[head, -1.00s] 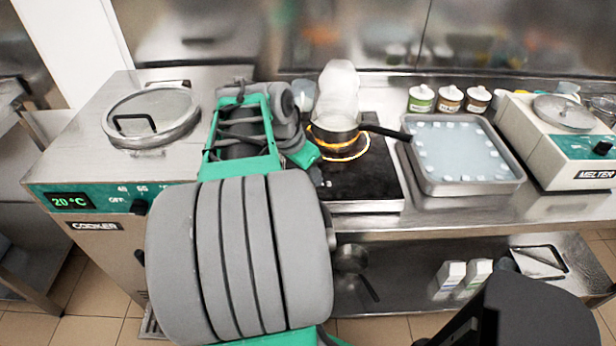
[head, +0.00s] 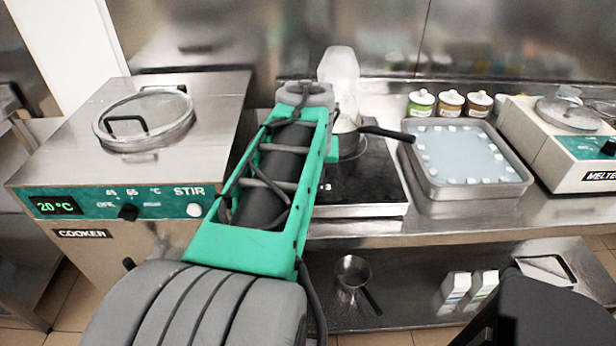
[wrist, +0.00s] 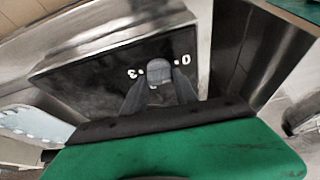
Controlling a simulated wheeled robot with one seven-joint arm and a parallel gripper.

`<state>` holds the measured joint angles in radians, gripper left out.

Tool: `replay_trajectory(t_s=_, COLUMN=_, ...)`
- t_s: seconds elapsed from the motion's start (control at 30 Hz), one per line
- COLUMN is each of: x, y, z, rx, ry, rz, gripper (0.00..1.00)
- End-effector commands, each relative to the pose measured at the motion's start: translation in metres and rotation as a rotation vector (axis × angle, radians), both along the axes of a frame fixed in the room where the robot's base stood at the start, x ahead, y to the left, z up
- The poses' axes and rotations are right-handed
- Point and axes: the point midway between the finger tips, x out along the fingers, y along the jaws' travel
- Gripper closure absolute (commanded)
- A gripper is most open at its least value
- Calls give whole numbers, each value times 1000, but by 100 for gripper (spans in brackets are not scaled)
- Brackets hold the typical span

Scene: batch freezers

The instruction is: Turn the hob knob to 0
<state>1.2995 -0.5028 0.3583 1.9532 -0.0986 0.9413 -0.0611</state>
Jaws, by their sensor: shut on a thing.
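The black hob (head: 375,185) stands on the counter right of my arm in the head view, with a pan (head: 345,125) on its ring. The ring shows no orange glow. In the wrist view, the hob knob (wrist: 159,73) is on the dark front part of the hob (wrist: 95,75), near white marks including a 0 and a 3. My gripper (wrist: 160,88) is shut on the knob, one finger on each side. The knob's pointer is too unclear to read. In the head view my arm hides the gripper and the knob.
The cooker (head: 60,150) with a glass lid stands left of my arm. Right of the hob are a metal tray (head: 478,188) and the melter (head: 560,175). Several jars (head: 450,104) stand behind the tray. A small pan (head: 353,270) is on the lower shelf.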

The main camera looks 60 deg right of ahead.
Motion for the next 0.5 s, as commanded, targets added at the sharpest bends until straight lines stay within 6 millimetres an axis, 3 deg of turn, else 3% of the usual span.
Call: replay_trajectory(t_s=0.5, x=-1, y=0, z=0, rx=2, ry=1, rz=63, gripper=100)
